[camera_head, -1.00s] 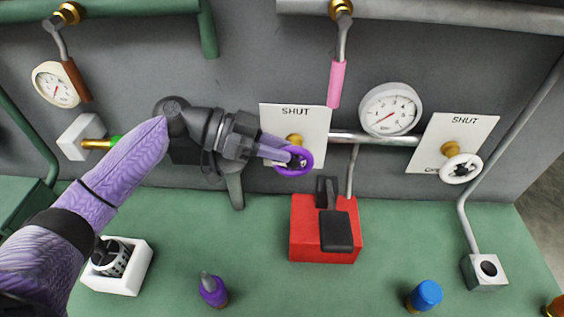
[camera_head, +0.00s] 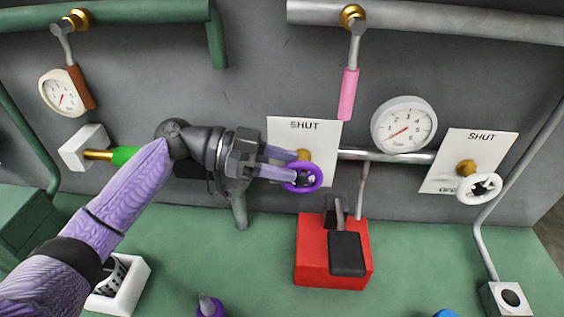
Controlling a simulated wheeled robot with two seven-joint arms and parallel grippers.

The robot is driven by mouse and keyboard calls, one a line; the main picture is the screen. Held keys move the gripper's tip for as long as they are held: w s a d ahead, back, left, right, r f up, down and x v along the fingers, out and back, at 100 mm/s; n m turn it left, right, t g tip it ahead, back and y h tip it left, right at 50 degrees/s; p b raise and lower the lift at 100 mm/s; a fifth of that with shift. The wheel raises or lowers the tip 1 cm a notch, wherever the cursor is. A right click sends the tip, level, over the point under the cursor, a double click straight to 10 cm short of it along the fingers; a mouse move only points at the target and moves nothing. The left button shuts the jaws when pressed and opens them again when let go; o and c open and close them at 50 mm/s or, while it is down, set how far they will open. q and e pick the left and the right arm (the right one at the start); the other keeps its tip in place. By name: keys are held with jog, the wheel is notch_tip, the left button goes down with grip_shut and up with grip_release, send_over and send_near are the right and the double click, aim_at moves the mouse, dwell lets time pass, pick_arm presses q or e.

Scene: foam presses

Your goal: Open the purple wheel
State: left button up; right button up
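The purple wheel (camera_head: 317,184) sits on a brass stem in front of a white plate (camera_head: 325,135) marked SHUT, in the middle of the grey wall. My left gripper (camera_head: 296,165) reaches it from the left. Its two pale purple fingers are spread apart, one by the brass stem and upper rim, the other at the wheel's left side. I cannot tell whether the fingers touch the rim. The lower part of the plate is partly hidden by the wheel and gripper. My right gripper is not in view.
A red box with a black pedal (camera_head: 310,262) stands below the wheel. A pink-handled lever (camera_head: 348,95) hangs above, and a gauge (camera_head: 404,125) is to the right. A white wheel (camera_head: 480,188) sits farther right. A green-handled lever (camera_head: 123,156) is left, behind my arm.

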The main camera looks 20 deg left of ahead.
pick_arm(q)
jog(key=shift+o, duration=0.3)
jog(key=shift+a, duration=0.2)
jog(key=b+v, duration=0.1)
jog(key=v, duration=0.8)
jog(key=shift+s+a, duration=0.15)
jog(key=shift+a, duration=0.15)
